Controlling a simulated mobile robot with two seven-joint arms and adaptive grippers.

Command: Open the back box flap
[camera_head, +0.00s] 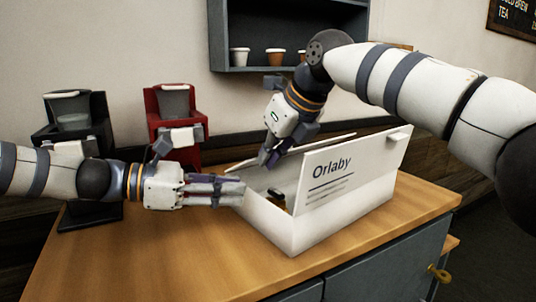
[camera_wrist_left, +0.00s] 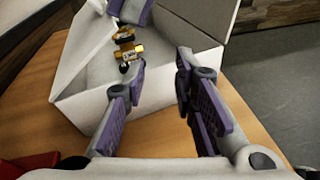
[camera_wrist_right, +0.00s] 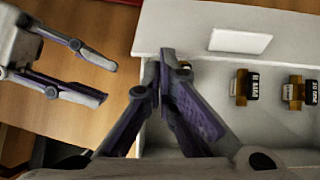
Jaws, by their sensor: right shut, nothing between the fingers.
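The white Orlaby box (camera_head: 270,225) stands on the wooden counter, its top open. Its lettered front flap (camera_head: 350,170) stands up. The back flap (camera_head: 300,146) is raised along the far side; it shows as a pale panel in the left wrist view (camera_wrist_left: 85,40) and the right wrist view (camera_wrist_right: 200,30). My right gripper (camera_head: 266,158) is shut and empty, its tips beside the back flap's left end; contact is unclear. My left gripper (camera_head: 238,190) is open at the box's left end, its fingers apart in the left wrist view (camera_wrist_left: 155,85).
Brown and black parts (camera_wrist_right: 240,87) lie inside the box. A red brewer (camera_head: 172,115) and a black brewer (camera_head: 75,110) stand behind. A wall shelf (camera_head: 290,65) holds cups. The counter's front left (camera_head: 150,260) is clear.

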